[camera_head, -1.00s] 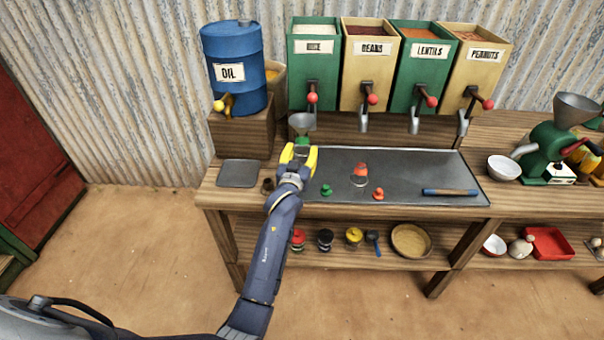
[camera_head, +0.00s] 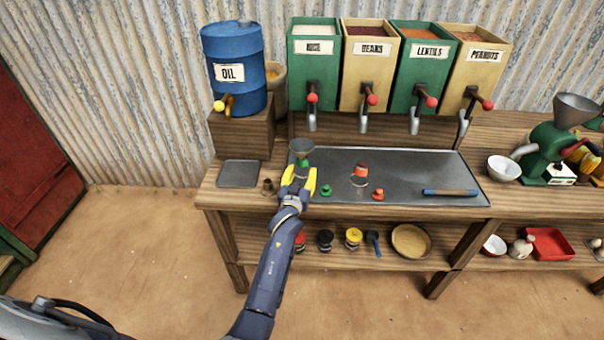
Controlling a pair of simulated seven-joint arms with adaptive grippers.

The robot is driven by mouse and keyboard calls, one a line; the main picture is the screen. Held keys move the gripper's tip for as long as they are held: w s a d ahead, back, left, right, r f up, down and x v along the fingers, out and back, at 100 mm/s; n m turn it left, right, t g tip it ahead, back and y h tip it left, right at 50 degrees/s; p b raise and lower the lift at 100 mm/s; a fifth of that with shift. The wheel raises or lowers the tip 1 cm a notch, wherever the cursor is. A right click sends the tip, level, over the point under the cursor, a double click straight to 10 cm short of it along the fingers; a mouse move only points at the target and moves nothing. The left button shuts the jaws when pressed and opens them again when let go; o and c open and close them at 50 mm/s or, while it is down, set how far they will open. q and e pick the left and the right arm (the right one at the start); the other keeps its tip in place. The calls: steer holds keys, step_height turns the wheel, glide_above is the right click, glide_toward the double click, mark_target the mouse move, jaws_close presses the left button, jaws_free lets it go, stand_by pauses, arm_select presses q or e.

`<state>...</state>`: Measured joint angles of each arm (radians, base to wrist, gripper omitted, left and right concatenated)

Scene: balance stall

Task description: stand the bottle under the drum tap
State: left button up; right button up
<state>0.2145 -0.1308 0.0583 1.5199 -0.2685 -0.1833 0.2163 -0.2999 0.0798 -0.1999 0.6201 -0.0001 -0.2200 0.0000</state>
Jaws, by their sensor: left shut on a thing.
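A flat grey plate (camera_head: 239,173) lies on the counter below and in front of the tap. My left gripper (camera_head: 299,180), with yellow fingers, is shut on a bottle with green near its top (camera_head: 303,163); the fingers hide most of it. The gripper is right of the plate, over the metal sheet's left end. My right gripper is not in view.
A red-capped clear bottle (camera_head: 360,171), a green stopper (camera_head: 326,190) and a red stopper (camera_head: 378,194) stand on the metal sheet (camera_head: 420,170). A small brown object (camera_head: 267,187) stands between plate and gripper. Grain bins (camera_head: 315,65) with spouts hang behind.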

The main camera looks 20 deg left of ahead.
arm_select(q)
steer(key=shift+f, duration=0.1)
steer(key=o, duration=1.2)
